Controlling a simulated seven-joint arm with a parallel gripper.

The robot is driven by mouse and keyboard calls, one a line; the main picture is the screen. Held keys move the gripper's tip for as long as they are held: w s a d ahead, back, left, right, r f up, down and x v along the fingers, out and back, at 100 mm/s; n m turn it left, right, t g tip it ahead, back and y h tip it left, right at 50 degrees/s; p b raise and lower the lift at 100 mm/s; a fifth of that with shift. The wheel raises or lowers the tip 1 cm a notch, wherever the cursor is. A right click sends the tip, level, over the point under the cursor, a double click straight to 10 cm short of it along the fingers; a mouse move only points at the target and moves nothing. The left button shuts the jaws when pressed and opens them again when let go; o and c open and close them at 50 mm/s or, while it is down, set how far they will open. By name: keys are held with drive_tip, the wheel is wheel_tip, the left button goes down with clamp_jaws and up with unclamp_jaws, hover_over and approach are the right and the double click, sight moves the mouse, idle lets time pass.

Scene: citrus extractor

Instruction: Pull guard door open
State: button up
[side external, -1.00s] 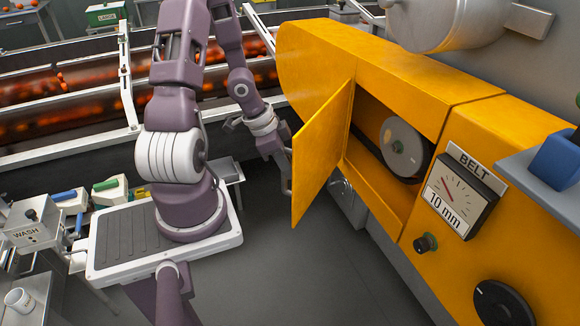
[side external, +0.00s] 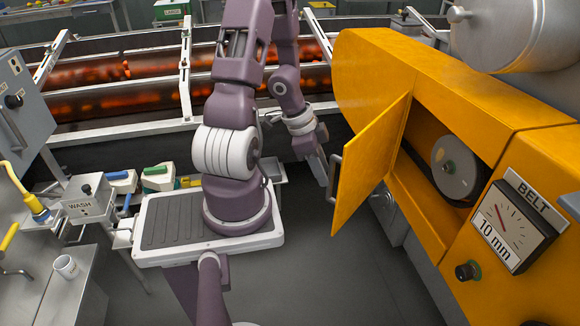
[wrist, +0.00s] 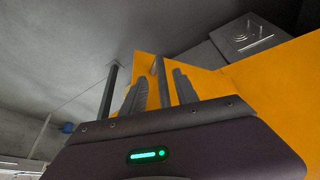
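The yellow guard door (side external: 370,165) stands swung out from the yellow machine housing, leaving the opening behind it uncovered. Its grey bar handle (side external: 334,178) shows at the door's free edge. My gripper (side external: 320,167) is just left of the handle, and a small gap seems to show between them. In the wrist view my gripper's two fingers (wrist: 159,92) are apart. Dark bars of what looks like the handle (wrist: 160,80) stand beside and between them, in front of the yellow door (wrist: 205,85). Contact with the handle cannot be told.
A grey pulley wheel (side external: 455,167) sits inside the opening. A belt gauge (side external: 505,225) and a black knob (side external: 467,271) are on the housing front. A conveyor with fruit (side external: 120,75) runs behind my arm. The floor (side external: 345,275) below the door is clear.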

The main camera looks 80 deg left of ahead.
drive_tip(key=s+a, duration=0.3)
drive_tip(key=s, duration=0.6)
drive_tip(key=shift+c, duration=0.3)
